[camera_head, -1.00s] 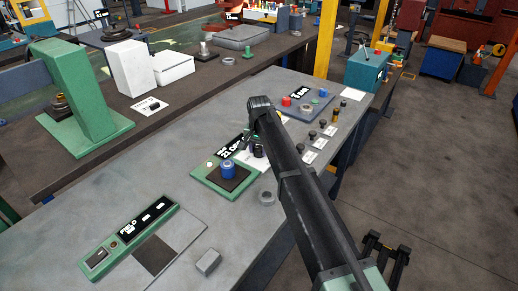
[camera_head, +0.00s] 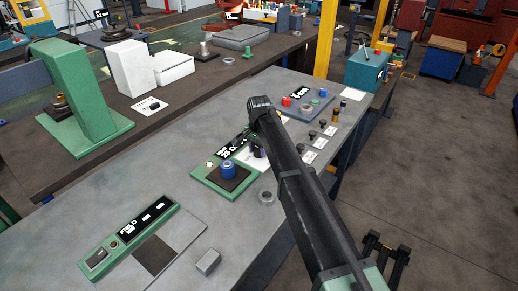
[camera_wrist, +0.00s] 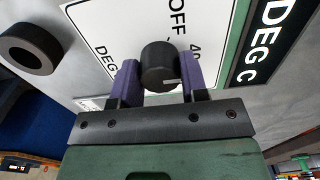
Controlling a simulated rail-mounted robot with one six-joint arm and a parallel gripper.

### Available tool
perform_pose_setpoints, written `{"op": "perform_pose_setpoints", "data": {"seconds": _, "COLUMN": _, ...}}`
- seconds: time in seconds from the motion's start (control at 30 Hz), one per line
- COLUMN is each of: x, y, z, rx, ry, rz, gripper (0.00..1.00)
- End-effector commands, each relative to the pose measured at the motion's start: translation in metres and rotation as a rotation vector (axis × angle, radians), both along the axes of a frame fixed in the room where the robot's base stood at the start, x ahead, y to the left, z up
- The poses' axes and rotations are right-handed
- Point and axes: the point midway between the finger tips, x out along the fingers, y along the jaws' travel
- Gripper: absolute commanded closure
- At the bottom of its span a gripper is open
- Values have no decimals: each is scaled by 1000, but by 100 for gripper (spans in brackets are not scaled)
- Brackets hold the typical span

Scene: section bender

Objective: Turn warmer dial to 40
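The warmer dial (camera_wrist: 158,58) is a black round knob on a white plate with OFF, 40 and DEG markings, seen in the wrist view. A short white mark shows on its lower right side. My gripper (camera_wrist: 162,80) has its two purple fingers on either side of the knob, close against it. In the head view the green warmer (camera_head: 205,182) carries a blue cylinder (camera_head: 228,170) on a dark pad. Its black display (camera_head: 234,145) shows a number that looks like 26, partly hidden by my arm.
A grey ring (camera_head: 267,197) and a grey block (camera_head: 208,261) lie on the bench near the warmer. A green FIELD panel (camera_head: 128,230) is at the lower left. Several small black knobs with white cards and a box with red and blue buttons (camera_head: 303,103) stand farther back.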

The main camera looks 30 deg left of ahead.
Motion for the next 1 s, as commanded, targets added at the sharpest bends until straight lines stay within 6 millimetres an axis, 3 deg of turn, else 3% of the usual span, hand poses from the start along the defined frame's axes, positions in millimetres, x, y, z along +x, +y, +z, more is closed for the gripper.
{"op": "perform_pose_setpoints", "data": {"seconds": 0.03, "x": 0, "y": 0, "z": 0, "rx": -1, "ry": 1, "rz": 0, "gripper": 53}}
{"op": "perform_pose_setpoints", "data": {"seconds": 0.17, "x": 0, "y": 0, "z": 0, "rx": 0, "ry": 1, "rz": 0, "gripper": 34}}
{"op": "perform_pose_setpoints", "data": {"seconds": 0.53, "x": 0, "y": 0, "z": 10, "rx": 0, "ry": 0, "rz": 1, "gripper": 34}}
{"op": "perform_pose_setpoints", "data": {"seconds": 0.67, "x": 0, "y": 0, "z": 34, "rx": 0, "ry": 0, "rz": 1, "gripper": 34}}
{"op": "perform_pose_setpoints", "data": {"seconds": 0.9, "x": 0, "y": 0, "z": 94, "rx": 0, "ry": 0, "rz": 1, "gripper": 34}}
{"op": "perform_pose_setpoints", "data": {"seconds": 1.0, "x": 0, "y": 0, "z": 108, "rx": 0, "ry": 0, "rz": 1, "gripper": 34}}
